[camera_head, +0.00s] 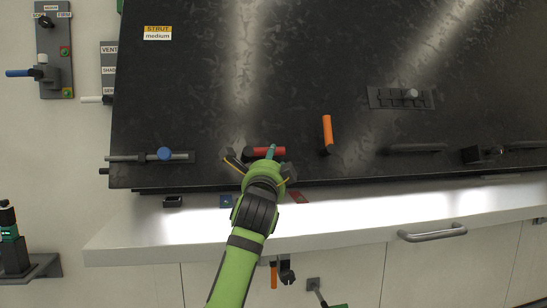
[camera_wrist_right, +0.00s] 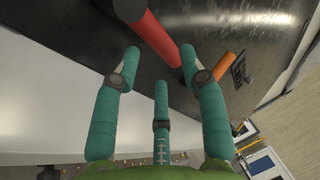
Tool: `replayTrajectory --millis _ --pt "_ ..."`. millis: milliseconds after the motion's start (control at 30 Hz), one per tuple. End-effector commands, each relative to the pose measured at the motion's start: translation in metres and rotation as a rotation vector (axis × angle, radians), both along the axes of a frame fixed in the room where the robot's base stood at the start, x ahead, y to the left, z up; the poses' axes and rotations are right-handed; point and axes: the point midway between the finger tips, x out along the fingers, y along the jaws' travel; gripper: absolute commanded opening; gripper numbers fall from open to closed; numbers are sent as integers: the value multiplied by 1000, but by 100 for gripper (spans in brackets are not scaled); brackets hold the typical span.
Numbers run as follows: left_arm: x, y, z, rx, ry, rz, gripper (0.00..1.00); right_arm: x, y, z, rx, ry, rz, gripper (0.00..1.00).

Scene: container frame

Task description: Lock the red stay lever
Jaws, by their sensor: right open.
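The red stay lever (camera_head: 277,151) lies roughly level across the lower part of the black panel in the head view. In the right wrist view the red lever (camera_wrist_right: 152,34) runs from a dark round pivot at the top down toward the gap between my fingers. My right gripper (camera_head: 262,160) is at the lever, its fingers partly covering it in the head view. In the wrist view the right gripper (camera_wrist_right: 160,54) is open, with teal fingers apart on either side of the lever's free end. I cannot tell whether they touch it. My left gripper is not in view.
An orange lever (camera_head: 327,129) stands upright right of the red one. A blue-knobbed bolt (camera_head: 165,154) is to the left, and a slotted latch plate (camera_head: 386,97) is upper right. A white ledge (camera_head: 350,218) with a cabinet handle (camera_head: 432,232) lies below the panel.

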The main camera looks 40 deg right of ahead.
Motion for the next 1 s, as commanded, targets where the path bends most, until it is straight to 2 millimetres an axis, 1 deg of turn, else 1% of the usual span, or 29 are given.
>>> replayTrajectory --millis 33,100,233,833,867,933,967,1000 --pt "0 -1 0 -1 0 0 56 -5 6 -3 2 1 1 42" --pt "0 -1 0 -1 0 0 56 -10 12 -5 2 1 1 42" --pt "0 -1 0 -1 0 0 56 -17 18 -7 1 1 0 42" --pt "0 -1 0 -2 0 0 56 -18 19 -8 -1 7 -1 42" --pt "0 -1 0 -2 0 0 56 -17 19 -11 -4 15 -1 42" --pt "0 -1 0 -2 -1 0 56 -16 20 -24 -22 59 1 42" --pt "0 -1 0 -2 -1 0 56 -14 21 -33 -35 90 4 42" --pt "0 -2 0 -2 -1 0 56 -13 23 -48 -60 142 6 42"
